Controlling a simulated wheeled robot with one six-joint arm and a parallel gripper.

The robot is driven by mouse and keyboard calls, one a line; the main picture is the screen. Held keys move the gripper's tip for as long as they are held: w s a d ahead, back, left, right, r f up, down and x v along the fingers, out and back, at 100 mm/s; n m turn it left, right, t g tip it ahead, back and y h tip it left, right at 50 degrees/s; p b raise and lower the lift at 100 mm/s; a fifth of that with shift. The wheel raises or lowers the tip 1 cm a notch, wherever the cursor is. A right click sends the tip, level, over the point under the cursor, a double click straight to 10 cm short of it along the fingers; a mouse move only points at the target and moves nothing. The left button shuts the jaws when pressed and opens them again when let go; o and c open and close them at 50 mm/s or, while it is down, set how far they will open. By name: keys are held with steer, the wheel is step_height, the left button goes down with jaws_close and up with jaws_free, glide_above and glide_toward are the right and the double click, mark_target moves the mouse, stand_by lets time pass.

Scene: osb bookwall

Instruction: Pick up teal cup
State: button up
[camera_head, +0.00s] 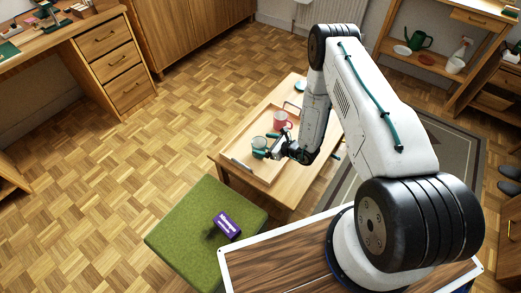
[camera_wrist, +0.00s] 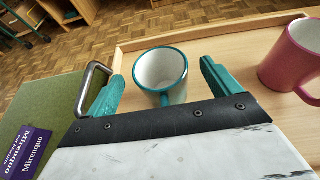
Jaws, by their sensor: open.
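The teal cup (camera_wrist: 160,73), with a white inside and a teal rim and handle, stands upright on a wooden tray. In the head view the cup (camera_head: 259,147) is at the left part of the tray (camera_head: 246,162) on a low wooden table. My gripper (camera_head: 270,146) is open close to the cup. In the wrist view the teal fingertips of my gripper (camera_wrist: 162,82) lie on either side of the cup, with its handle facing the gripper. I cannot tell whether the fingers touch it.
A pink mug (camera_head: 281,120) stands on the tray, right of the cup in the wrist view (camera_wrist: 291,62). The tray has a metal handle (camera_wrist: 93,88) beside the left finger. A green stool (camera_head: 190,225) with a purple box (camera_head: 227,224) is nearby. The parquet floor at left is clear.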

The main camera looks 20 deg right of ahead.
steer(key=shift+x, duration=1.25)
steer(key=c, duration=1.2)
steer(key=shift+r, duration=0.1)
